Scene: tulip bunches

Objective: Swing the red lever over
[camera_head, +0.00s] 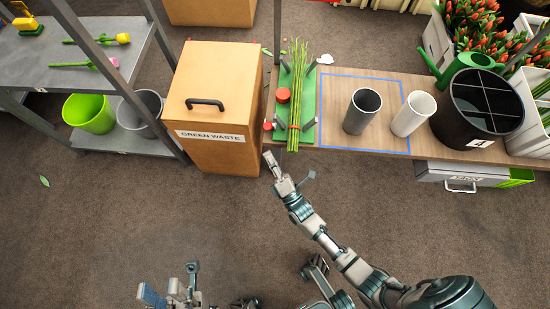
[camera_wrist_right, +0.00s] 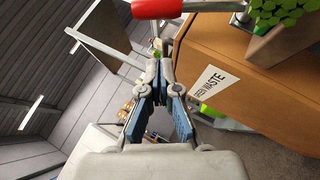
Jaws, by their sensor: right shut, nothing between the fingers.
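The red lever (camera_wrist_right: 157,8) shows its red grip and a bare metal bar at the top of the right wrist view, just beyond my fingertips. In the head view a small red end (camera_head: 267,126) shows at the left edge of the green board (camera_head: 308,100), and a red round piece (camera_head: 283,95) sits on the board. My right gripper (camera_head: 269,157) is shut and empty, just below the red end; its fingers also show together in the wrist view (camera_wrist_right: 158,62). Contact with the lever cannot be told. My left gripper (camera_head: 170,286) is open and empty, low over the floor.
The brown green-waste box (camera_head: 215,105) stands close left of the right gripper. A bundle of green stems (camera_head: 297,85) lies on the board. On the table's right stand a grey cup (camera_head: 362,110), a white cup (camera_head: 413,114) and a black bin (camera_head: 478,108). The floor in front is clear.

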